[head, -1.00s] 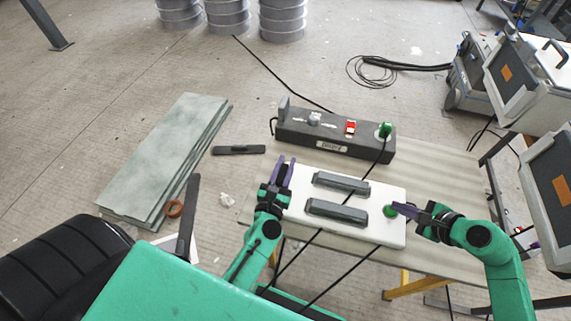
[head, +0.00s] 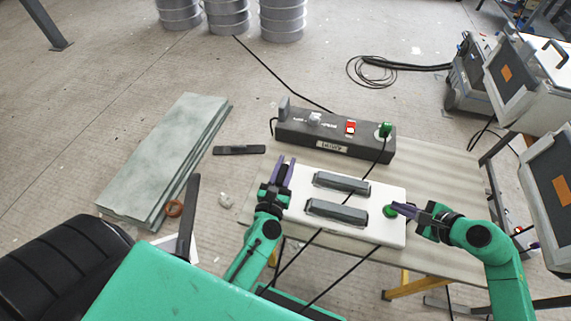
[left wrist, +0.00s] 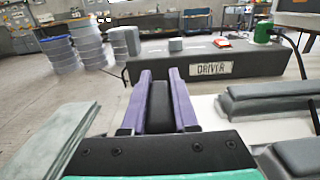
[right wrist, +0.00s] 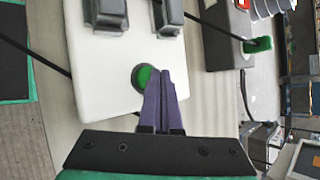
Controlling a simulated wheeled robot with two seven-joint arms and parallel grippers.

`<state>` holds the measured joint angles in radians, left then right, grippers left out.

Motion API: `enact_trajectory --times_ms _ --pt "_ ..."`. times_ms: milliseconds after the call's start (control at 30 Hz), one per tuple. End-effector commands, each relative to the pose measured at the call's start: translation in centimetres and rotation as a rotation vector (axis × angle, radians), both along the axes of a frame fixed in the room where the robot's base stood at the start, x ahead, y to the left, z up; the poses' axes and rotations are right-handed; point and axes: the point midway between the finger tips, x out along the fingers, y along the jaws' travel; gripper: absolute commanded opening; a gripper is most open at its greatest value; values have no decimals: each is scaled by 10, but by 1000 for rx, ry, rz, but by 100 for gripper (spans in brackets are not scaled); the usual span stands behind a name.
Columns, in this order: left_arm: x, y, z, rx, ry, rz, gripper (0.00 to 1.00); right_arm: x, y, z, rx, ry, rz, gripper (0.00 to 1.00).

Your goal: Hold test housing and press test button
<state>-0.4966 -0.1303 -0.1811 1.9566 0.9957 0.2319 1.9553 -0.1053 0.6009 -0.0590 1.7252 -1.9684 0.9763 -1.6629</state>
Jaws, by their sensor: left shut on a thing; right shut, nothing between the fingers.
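The white test housing (head: 350,229) lies on the table, with two dark grey raised bars and a round green button (head: 388,212) at its right end. The housing also shows in the right wrist view (right wrist: 97,68). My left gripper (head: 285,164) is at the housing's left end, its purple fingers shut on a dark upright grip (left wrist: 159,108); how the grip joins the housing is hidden. My right gripper (head: 396,206) is shut and empty, fingertips at the green button (right wrist: 144,76), partly covering it. I cannot tell whether the button is pushed in.
A dark driver box (head: 300,138) with a red switch and green plug stands behind the housing. Black cables cross the housing and table (head: 445,180). Grey-green sheets (head: 170,150) lie on the floor at left. Grey equipment cases (head: 520,85) stand at right.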

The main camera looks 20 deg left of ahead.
Motion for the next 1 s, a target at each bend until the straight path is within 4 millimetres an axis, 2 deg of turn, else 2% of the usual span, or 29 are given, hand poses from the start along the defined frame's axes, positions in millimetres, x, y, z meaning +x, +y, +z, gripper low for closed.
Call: enact_trajectory --times_ms 200,500,1000 --pt "0 0 0 0 -1 0 0 0 0 -9 -2 0 1 0" --pt "0 0 0 0 -1 0 0 0 0 -9 -2 1 -1 0" --pt "0 0 1 0 -1 1 0 0 -1 5 -1 -1 0 0"
